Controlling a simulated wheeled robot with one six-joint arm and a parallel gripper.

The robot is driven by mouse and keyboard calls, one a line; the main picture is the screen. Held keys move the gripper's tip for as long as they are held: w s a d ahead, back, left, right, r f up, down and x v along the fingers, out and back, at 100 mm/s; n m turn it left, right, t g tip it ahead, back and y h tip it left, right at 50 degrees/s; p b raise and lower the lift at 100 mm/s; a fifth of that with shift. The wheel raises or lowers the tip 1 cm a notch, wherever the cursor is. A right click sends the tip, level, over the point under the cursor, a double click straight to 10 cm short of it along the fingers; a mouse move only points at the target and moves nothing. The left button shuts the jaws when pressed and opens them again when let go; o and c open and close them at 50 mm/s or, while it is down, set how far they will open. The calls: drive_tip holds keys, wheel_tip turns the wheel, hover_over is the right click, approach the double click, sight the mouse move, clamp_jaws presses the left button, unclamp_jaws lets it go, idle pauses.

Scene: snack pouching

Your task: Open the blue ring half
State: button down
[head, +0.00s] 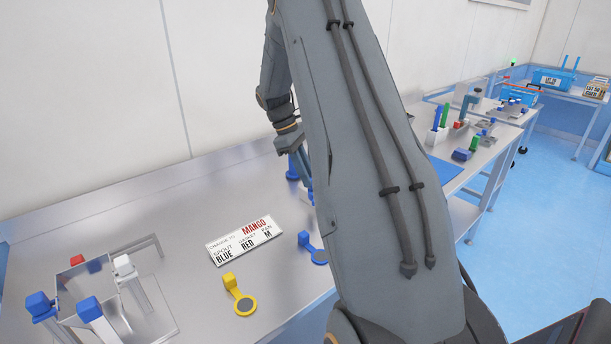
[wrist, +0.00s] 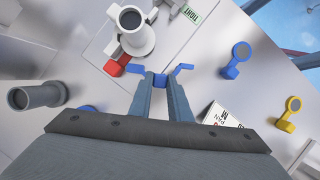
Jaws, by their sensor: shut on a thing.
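The blue ring half (wrist: 136,69) is in the middle of the wrist view. Its blue ends show on both sides of my fingertips, and a blue part shows between the fingers. My gripper (wrist: 160,77) is shut on it. A white flanged cylinder (wrist: 135,38) stands just beyond it, with a red block (wrist: 117,67) at its lower left. Whether the ring half touches the cylinder is unclear.
A sign (head: 244,240) lies on the metal table, near a blue spout piece (head: 313,247) and a yellow one (head: 239,295). A frame with blue, red and white blocks (head: 150,243) stands at front left. A grey cylinder (wrist: 39,97) stands left of my gripper.

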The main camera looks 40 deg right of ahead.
drive_tip(key=shift+r, duration=0.1)
drive_tip(key=c, duration=1.6)
unclamp_jaws()
drive_tip(key=shift+c, duration=0.2)
drive_tip(key=b+v, duration=0.2)
drive_tip(key=v, duration=0.5)
drive_tip(key=shift+r, duration=0.35)
drive_tip(key=shift+w, duration=0.15)
drive_tip(key=s+a+f+m+t+y, duration=0.15)
drive_tip(key=s+a, duration=0.25)
drive_tip(key=a, duration=0.4)
drive_tip(key=s+a+f+m+t, duration=0.1)
drive_tip(key=s+a+f, duration=0.15)
drive_tip(key=a, duration=0.55)
drive_tip(key=s+a+f+m+t, duration=0.1)
drive_tip(key=s+a+f+m, duration=0.1)
drive_tip(key=s+a, duration=0.3)
drive_tip(key=s+a+f+m+t+y, duration=0.1)
drive_tip(key=s+a+f+m, duration=0.1)
drive_tip(key=s+a, duration=0.4)
drive_tip(key=s, duration=0.5)
drive_tip(key=shift+f, duration=0.35)
